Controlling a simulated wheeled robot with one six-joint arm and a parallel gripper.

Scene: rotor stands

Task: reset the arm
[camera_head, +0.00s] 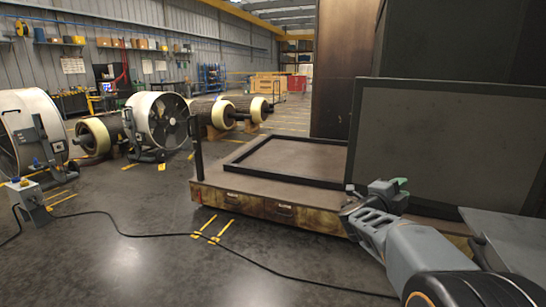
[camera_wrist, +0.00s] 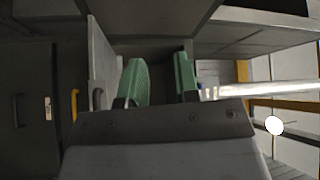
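My gripper (camera_head: 398,184) is at the right of the head view, raised in front of a large dark framed panel. My grey arm reaches up to it from the lower right corner. In the wrist view, the two green fingers of my gripper (camera_wrist: 160,80) stand apart with a clear gap between them. Nothing is held between them. The fingers touch nothing that I can make out.
A low platform (camera_head: 240,198) with a dark raised frame stands left of my arm. The dark panel (camera_head: 440,135) stands close behind my gripper. A black cable (camera_head: 145,235) crosses the floor. Drum fans (camera_head: 165,122) and rotors (camera_head: 98,135) stand at left. The floor between is open.

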